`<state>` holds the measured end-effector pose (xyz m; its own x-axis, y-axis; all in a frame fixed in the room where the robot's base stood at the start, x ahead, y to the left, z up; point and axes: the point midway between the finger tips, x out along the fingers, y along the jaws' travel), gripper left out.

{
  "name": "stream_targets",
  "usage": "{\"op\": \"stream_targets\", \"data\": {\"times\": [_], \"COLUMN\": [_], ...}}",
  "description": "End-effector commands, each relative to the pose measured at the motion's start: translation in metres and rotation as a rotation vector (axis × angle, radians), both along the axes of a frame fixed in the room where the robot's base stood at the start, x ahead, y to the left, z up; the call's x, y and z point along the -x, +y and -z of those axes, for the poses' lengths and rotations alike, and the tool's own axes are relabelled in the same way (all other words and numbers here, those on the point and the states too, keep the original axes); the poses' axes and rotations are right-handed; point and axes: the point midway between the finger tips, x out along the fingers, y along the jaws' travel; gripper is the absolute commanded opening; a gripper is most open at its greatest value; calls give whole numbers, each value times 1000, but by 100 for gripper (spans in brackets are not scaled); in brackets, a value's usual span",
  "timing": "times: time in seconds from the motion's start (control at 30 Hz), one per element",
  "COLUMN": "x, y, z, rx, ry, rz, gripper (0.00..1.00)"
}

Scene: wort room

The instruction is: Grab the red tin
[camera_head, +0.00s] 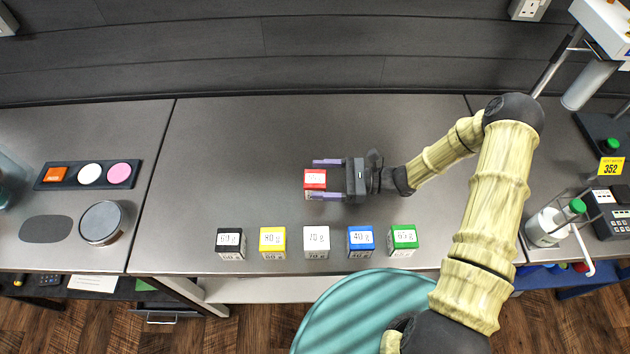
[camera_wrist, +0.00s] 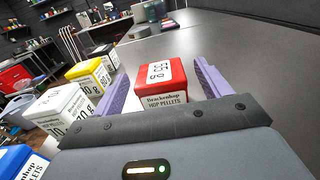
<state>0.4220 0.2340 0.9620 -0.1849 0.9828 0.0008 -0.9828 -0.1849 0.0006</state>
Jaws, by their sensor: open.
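The red tin (camera_head: 315,180) stands on the grey bench, behind the row of other tins. It has a white label on top, and in the wrist view the red tin (camera_wrist: 161,82) shows a label reading 55 g and Brackenhop hop pellets. My gripper (camera_head: 326,179) is open, with its two purple fingers on either side of the red tin. In the wrist view the fingers of my gripper (camera_wrist: 163,88) flank the tin, with a visible gap on the right side; contact on the left cannot be told.
Black (camera_head: 231,243), yellow (camera_head: 272,242), white (camera_head: 316,241), blue (camera_head: 360,241) and green (camera_head: 403,240) tins stand in a row along the bench's front. A dark tray (camera_head: 48,184) with coloured discs lies at left. A wire rack with a bottle (camera_head: 546,227) stands at right. The bench behind the red tin is clear.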

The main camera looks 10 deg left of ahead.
Motion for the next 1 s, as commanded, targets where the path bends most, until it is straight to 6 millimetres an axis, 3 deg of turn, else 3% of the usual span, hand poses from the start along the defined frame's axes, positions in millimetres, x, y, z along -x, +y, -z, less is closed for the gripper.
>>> {"op": "stream_targets", "data": {"times": [0.2, 0.7, 0.97, 1.0], "x": [4, 4, 4, 4], "y": [22, 22, 22, 22], "z": [-1, 0, 0, 0], "rx": [1, 1, 1, 0], "ry": [0, -1, -1, -1], "rz": [-1, 1, 1, 1], "gripper": [76, 76, 27, 25]}}
